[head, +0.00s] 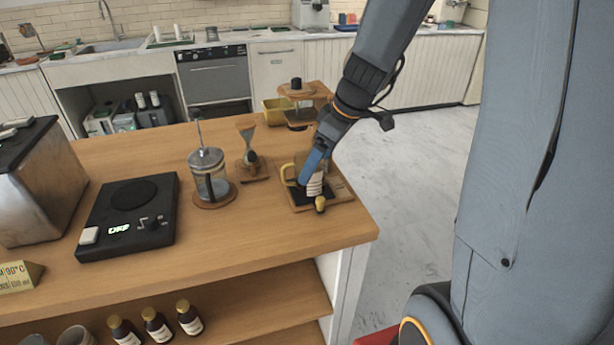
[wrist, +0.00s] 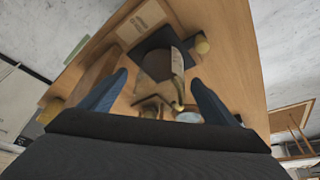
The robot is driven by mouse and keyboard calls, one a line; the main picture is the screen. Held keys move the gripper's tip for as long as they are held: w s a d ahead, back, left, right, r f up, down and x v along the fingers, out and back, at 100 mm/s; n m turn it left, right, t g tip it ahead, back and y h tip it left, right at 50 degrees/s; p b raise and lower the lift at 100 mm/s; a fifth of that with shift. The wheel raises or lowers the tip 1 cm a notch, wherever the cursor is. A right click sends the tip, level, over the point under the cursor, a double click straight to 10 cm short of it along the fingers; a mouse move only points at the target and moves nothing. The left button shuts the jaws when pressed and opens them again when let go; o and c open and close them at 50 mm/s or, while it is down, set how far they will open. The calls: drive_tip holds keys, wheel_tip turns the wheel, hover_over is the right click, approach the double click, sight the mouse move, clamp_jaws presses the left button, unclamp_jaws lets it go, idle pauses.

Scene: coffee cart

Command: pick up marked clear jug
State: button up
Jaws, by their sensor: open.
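The marked clear jug (head: 315,185) stands on a dark square mat on a wooden board, near the counter's right end. It has pale marking bands and a yellowish handle (head: 289,175) on its left. My gripper (head: 307,172) reaches down at the jug, and a blue finger covers part of it. In the wrist view my gripper (wrist: 160,80) is open, with one finger at each side of the picture. The jug (wrist: 155,66) shows ahead between the fingers, with its handle (wrist: 178,75) to the right of its body. I cannot tell whether a finger touches it.
A small yellow-topped item (head: 320,204) stands at the board's front edge. A French press (head: 208,178), an hourglass-shaped brewer (head: 250,155) and a black scale (head: 130,210) stand to the left. A wooden stand (head: 305,92) is behind. Open floor lies right of the counter.

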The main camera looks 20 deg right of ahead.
drive_tip(key=shift+a+p+x, duration=0.15)
drive_tip(key=shift+p+x, duration=0.25)
drive_tip(key=shift+x, duration=0.95)
drive_tip(key=shift+a+p+x, duration=0.1)
drive_tip(key=shift+p+x, duration=0.25)
drive_tip(key=shift+x, duration=1)
drive_tip(key=shift+r, duration=0.15)
drive_tip(key=c, duration=1.2)
